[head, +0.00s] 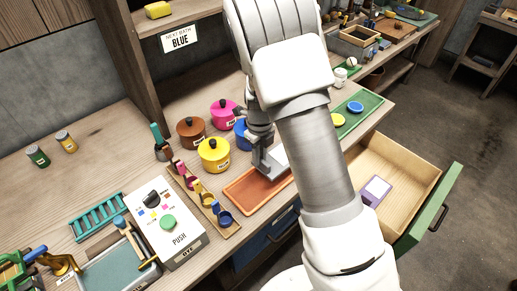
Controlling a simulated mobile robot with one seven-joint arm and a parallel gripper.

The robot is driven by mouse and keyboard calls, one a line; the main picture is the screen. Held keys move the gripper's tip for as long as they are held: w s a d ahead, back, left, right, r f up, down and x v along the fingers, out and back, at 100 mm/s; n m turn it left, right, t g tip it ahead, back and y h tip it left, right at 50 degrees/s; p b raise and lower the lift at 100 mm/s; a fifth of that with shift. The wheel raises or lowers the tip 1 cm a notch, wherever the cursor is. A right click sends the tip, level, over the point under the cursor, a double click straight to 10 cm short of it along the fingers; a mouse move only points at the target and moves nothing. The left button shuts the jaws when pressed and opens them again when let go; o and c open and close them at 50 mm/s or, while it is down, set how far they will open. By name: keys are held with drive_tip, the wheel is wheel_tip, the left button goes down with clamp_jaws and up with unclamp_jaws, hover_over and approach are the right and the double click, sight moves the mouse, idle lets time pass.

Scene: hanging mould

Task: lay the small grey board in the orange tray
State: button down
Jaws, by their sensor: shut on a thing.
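The orange tray (246,196) lies on the workbench near its front edge, just right of the row of coloured scoops. My gripper (263,143) points down above the back right part of the tray and is shut on the small grey board (268,166). The board looks tilted up, with its lower edge over or at the tray; I cannot tell whether it touches. My arm covers the right end of the tray and part of the board.
Coloured lidded pots (213,153) stand behind the tray. A white box with a PUSH button (166,231) is at left. An open drawer (405,172) juts out at right, holding a purple-and-white block (376,190). A green tray (358,112) with discs lies beyond my arm.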

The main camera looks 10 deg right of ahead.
sight(260, 168)
drive_tip(key=shift+f+b, duration=2.05)
drive_tip(key=shift+f, duration=0.55)
drive_tip(key=shift+f, duration=0.4)
drive_tip(key=c, duration=0.7)
unclamp_jaws()
drive_tip(key=shift+c, duration=0.2)
